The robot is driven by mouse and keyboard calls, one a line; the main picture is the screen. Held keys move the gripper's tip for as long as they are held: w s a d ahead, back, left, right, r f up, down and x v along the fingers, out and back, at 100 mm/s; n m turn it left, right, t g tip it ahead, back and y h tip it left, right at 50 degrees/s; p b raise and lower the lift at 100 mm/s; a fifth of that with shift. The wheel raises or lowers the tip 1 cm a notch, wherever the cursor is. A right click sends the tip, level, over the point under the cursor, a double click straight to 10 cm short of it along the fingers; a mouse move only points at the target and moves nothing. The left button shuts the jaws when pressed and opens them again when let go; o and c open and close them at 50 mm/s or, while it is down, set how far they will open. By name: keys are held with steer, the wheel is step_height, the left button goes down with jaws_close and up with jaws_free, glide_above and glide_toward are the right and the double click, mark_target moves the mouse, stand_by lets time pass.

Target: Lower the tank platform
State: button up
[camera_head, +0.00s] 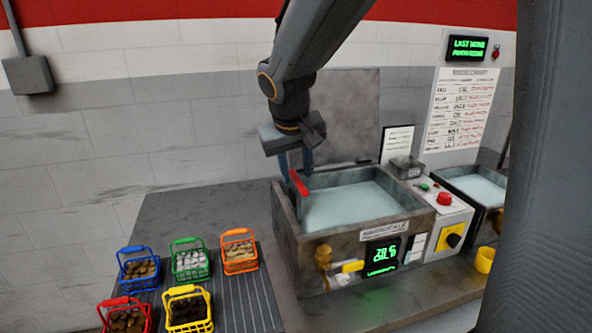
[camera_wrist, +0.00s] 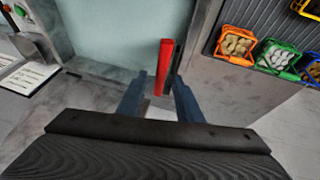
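The open-topped tank (camera_head: 405,223) stands on the bench and holds pale liquid (camera_head: 350,205). A red bar-like handle (camera_head: 299,184) stands at the tank's left rim; it also shows in the wrist view (camera_wrist: 165,66). The platform itself cannot be made out. My gripper (camera_head: 296,166) is above the left rim, pointing down. In the wrist view its two dark blue fingers (camera_wrist: 160,88) are apart, with the near end of the red handle between them and gaps at both sides. It holds nothing that I can see.
Baskets of small parts, such as the orange one (camera_head: 239,251), stand on a ribbed mat (camera_head: 262,290) at left. A control box (camera_head: 445,212) with a red button and yellow switch is right of the tank. A second tank (camera_head: 478,186) lies beyond. A raised grey panel (camera_head: 345,110) stands behind.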

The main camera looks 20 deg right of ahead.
steer(key=shift+w+f, duration=0.15)
steer(key=shift+f, duration=0.3)
steer(key=shift+c, duration=0.2)
jaws_close()
steer(key=shift+f+b, duration=0.6)
steer(key=shift+o, duration=0.2)
jaws_free()
steer(key=shift+r, duration=0.1)
